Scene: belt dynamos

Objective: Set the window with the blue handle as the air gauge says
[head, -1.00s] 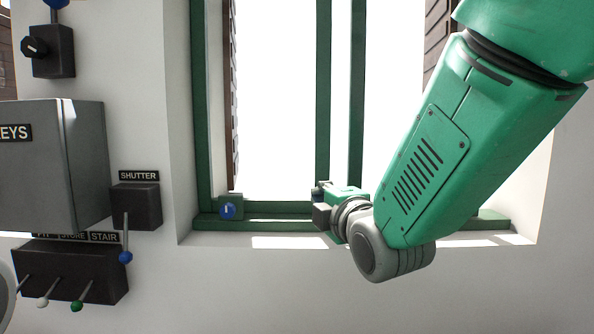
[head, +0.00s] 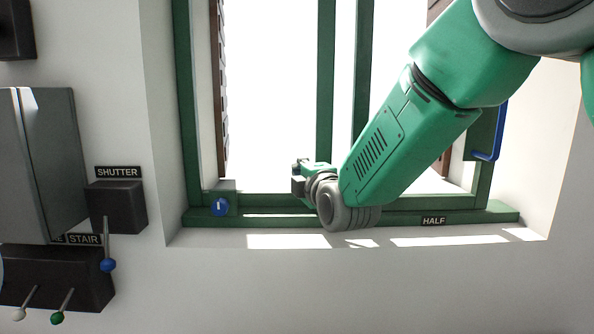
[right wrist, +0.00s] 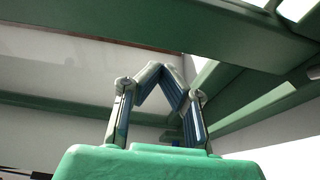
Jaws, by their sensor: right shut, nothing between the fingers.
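The green-framed window (head: 183,120) fills the middle of the head view. A blue bar handle (head: 497,135) is on a green panel at its right side. A label HALF (head: 433,221) is on the bottom sill, right of my arm. My right gripper (head: 297,178) is in front of the lower middle of the window, well left of the blue handle and apart from it. In the right wrist view my right gripper (right wrist: 158,72) is shut and empty, with green frame bars behind it. My arm hides part of the window. The air gauge and my left gripper are not in view.
On the left wall are a SHUTTER box (head: 118,207) with a blue-tipped lever, a grey cabinet (head: 40,165) and a lever box (head: 85,275). The wall below the sill is clear.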

